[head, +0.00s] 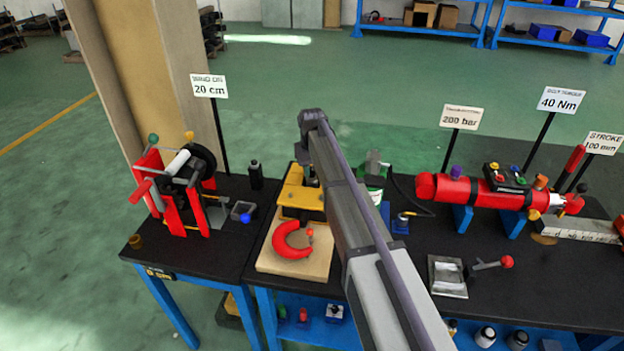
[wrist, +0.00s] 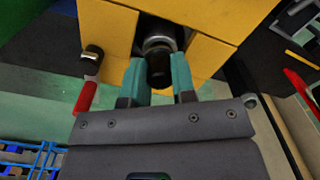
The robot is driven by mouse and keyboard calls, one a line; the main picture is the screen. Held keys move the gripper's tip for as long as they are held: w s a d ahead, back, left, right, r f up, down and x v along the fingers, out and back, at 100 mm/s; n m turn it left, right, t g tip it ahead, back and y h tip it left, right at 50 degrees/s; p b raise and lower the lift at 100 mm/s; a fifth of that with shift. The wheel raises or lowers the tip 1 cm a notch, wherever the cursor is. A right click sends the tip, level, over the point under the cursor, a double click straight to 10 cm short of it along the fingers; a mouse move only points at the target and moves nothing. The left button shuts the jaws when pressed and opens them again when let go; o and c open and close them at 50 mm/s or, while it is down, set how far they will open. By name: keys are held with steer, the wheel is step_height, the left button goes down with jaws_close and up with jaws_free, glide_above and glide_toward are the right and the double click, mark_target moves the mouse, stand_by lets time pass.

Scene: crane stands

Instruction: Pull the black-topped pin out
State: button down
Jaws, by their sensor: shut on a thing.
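In the wrist view the teal fingertips of my gripper (wrist: 160,78) are shut on the black-topped pin (wrist: 158,66), its dark round top between them. Just beyond it, a metal collar (wrist: 160,42) sits in a gap of the yellow block (wrist: 110,30). I cannot tell how deep the pin sits. In the head view the yellow block (head: 298,198) stands on a light wooden board (head: 290,262); my arm covers its right part, and my fingers and the pin are hidden.
A red shackle (head: 290,241) lies on the board in front of the block. The red winch (head: 180,190) stands left, the red cylinder (head: 480,190) right. A dark knob (wrist: 92,55) and a red piece (wrist: 86,97) are left of my fingers in the wrist view.

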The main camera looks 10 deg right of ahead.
steer(key=shift+r+p, duration=3.95)
steer(key=shift+r, duration=0.25)
steer(key=shift+f, duration=0.1)
